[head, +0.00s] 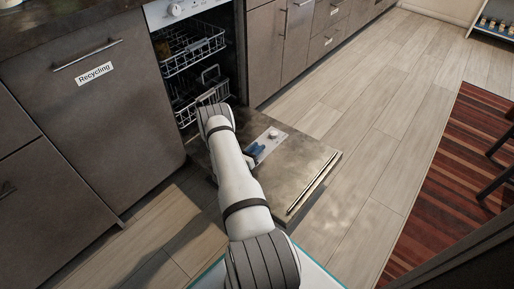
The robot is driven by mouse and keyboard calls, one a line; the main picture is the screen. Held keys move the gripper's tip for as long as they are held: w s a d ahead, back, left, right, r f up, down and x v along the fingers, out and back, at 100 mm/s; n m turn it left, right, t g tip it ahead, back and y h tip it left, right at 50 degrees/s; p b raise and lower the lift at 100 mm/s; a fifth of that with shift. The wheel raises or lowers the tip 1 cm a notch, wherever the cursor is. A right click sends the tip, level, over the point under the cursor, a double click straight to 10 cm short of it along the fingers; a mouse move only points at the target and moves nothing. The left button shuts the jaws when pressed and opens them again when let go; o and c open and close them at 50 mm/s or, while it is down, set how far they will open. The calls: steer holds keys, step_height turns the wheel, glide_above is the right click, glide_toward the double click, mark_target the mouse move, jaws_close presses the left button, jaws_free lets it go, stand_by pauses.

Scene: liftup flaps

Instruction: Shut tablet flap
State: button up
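The dishwasher door (300,172) is folded down flat, its inner face up. A light dispenser panel (268,143) is set in that face, with a small pale round part (274,134) and a blue part (256,150) on it. The tablet flap is too small here to tell whether it is open or shut. My white arm reaches up from the bottom of the picture and bends just left of the panel, in front of the dishwasher opening.
The dishwasher holds an upper rack (188,50) and a lower rack (205,92). A drawer front labelled Recycling (92,75) stands to the left. More cabinets (290,40) run to the right. Wooden floor (370,130) is clear right of the door, up to a striped rug (455,190).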

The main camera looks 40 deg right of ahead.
steer(key=a, duration=0.2)
steer(key=a+p, duration=0.1)
steer(key=a, duration=0.2)
steer(key=a+p, duration=0.1)
steer(key=a, duration=0.1)
steer(key=shift+s+a, duration=0.3)
